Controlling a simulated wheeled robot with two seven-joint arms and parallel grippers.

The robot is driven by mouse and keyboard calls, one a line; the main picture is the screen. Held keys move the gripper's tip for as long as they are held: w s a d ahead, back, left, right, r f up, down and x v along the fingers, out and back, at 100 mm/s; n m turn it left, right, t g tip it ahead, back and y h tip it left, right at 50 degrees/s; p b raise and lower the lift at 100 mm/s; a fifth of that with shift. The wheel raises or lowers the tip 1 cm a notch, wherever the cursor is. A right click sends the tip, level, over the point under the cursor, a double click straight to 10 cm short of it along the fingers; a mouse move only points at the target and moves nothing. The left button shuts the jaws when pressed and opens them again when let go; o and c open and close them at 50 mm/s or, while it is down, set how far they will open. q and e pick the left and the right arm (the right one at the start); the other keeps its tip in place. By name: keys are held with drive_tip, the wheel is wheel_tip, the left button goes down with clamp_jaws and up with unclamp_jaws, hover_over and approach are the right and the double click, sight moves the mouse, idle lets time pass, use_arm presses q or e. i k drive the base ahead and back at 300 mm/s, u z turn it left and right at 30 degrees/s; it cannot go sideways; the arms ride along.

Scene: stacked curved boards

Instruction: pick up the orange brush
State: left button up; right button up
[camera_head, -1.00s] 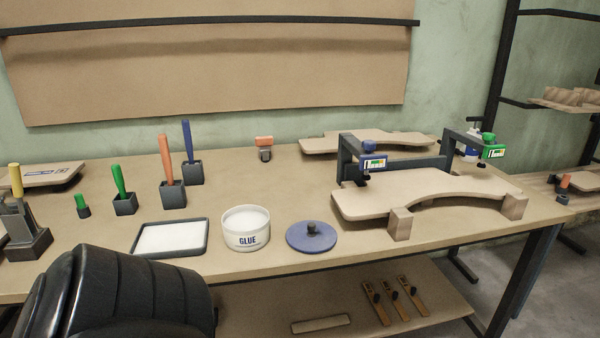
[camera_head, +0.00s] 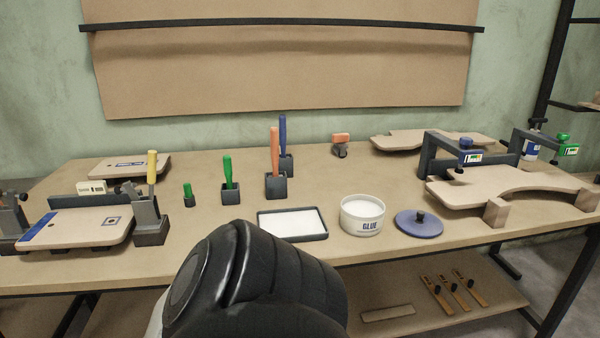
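The orange brush (camera_head: 275,150) stands upright in a small dark block holder (camera_head: 276,186) near the middle of the table. Its lower end is hidden in the holder. A taller blue brush (camera_head: 282,136) stands just behind it in a similar holder. A black, rounded part of my own arm fills the bottom middle of the view, in front of the table and below the white tray. Neither of my grippers' fingers can be seen.
A green brush (camera_head: 228,172) and a short green piece (camera_head: 188,193) stand to the left. A white tray (camera_head: 292,238), glue tub (camera_head: 363,217) and blue lid (camera_head: 419,223) lie in front. Clamped boards (camera_head: 481,188) are at right; a yellow-handled clamp (camera_head: 151,195) is at left.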

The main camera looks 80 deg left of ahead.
sight(274, 136)
drive_tip(key=k, duration=0.4)
drive_tip(key=u, duration=1.25)
